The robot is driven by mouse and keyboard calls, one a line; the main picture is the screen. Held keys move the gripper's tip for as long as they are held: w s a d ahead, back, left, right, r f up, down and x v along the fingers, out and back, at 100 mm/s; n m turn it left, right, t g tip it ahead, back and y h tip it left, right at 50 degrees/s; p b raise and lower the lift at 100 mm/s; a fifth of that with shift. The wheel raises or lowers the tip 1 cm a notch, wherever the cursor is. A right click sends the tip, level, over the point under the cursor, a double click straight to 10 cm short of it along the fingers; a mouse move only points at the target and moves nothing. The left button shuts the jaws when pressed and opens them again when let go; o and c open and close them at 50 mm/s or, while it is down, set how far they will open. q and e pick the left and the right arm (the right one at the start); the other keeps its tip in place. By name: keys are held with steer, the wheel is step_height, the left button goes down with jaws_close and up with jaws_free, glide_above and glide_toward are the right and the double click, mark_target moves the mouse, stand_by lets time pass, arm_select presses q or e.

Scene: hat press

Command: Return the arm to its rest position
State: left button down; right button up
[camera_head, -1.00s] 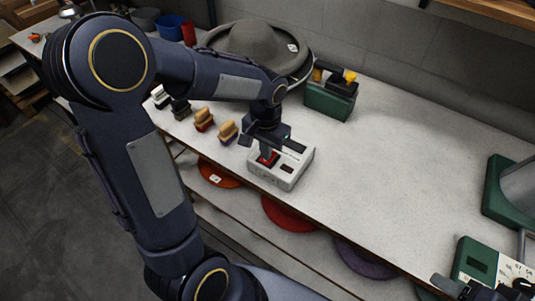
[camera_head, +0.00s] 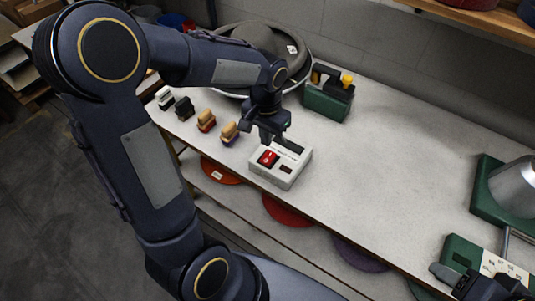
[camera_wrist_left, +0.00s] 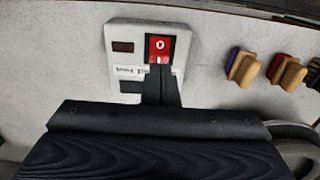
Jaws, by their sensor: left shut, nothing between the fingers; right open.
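My left gripper (camera_head: 268,138) is shut and empty, just above a white switch box (camera_head: 286,178) at the table's front edge. The box has a red rocker switch (camera_head: 268,158) and a small dark window. In the left wrist view the shut fingers (camera_wrist_left: 161,82) point at the red switch (camera_wrist_left: 159,48), overlapping its lower edge; I cannot tell there whether they touch. In the head view the fingertips appear a little above the box. My right gripper (camera_head: 478,285) is open at the bottom right corner, partly cut off, beside a green device with a dial.
Several wooden-handled brushes (camera_head: 206,120) stand left of the box. A grey hat (camera_head: 262,45) and a green box with a yellow knob (camera_head: 328,97) are behind. A green machine (camera_head: 490,190) stands at right. The table's middle right is clear. Coloured discs (camera_head: 288,210) lie on a shelf below.

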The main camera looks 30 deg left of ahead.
stand_by(0.3)
arm_select(q)
steer(key=s+d+r+n+t+h, duration=0.1)
steer(key=s+d+r+t+h, duration=0.1)
steer(key=s, duration=0.6)
steer(key=s+d+r+n+t+h, duration=0.1)
steer(key=s+d+r+t, duration=0.1)
steer(key=s+r, duration=0.3)
steer(key=s+t, duration=0.1)
steer(key=s, duration=0.3)
steer(key=shift+r+n+t+h, duration=0.2)
steer(key=shift+n+t+h, duration=0.1)
steer(key=shift+n+h, duration=0.1)
